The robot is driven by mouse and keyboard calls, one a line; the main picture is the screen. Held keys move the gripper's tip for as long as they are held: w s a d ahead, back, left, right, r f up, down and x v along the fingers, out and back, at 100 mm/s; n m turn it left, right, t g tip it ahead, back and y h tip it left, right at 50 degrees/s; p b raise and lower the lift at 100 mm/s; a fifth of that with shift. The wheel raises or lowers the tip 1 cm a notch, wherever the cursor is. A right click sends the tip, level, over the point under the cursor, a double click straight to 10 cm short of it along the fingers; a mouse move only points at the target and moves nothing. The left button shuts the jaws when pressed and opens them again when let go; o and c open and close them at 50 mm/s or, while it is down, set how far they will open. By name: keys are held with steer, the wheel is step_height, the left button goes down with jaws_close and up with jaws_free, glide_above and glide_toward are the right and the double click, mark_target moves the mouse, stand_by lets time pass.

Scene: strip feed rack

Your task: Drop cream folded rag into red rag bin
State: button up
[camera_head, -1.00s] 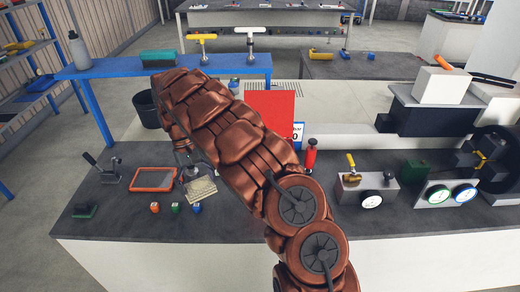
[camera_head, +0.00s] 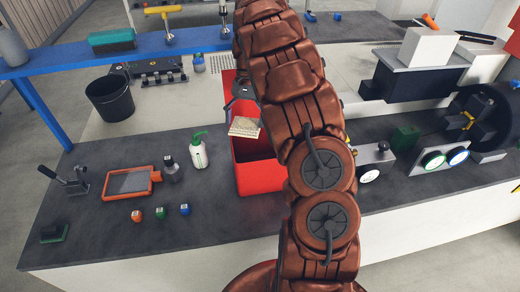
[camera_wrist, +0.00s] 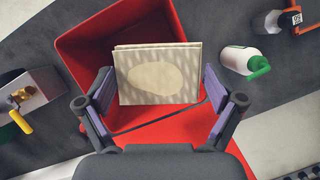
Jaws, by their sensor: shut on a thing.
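The cream folded rag (camera_wrist: 157,75) is between the two fingers of my gripper (camera_wrist: 160,98) in the wrist view, with a mottled pattern around a plain oval patch. My gripper is shut on it. The rag also shows in the head view (camera_head: 244,127), in front of the bin's opening. The red rag bin (camera_head: 258,178) stands on the dark bench, partly hidden by my arm. How high the rag is above the rim is hard to tell.
A white spray bottle with a green top (camera_head: 199,152) stands just left of the bin. A dark bottle (camera_head: 172,170), an orange-framed tray (camera_head: 130,183) and several small coloured blocks lie further left. A gauge block (camera_head: 372,160) is right of my arm.

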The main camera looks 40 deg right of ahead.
steer(key=s+d+r+m+t+y, duration=0.1)
steer(key=s+d+r+m, duration=0.15)
steer(key=d, duration=0.25)
step_height(320, 180, down, 7)
steer(key=b, duration=0.2)
steer(key=shift+s+d+m, duration=0.15)
steer(key=shift+s+m, duration=0.2)
steer(key=shift+s, duration=0.05)
steer(key=shift+r, duration=0.1)
steer(key=o, duration=0.7)
steer(key=shift+r, duration=0.1)
steer(key=shift+v, duration=3.65)
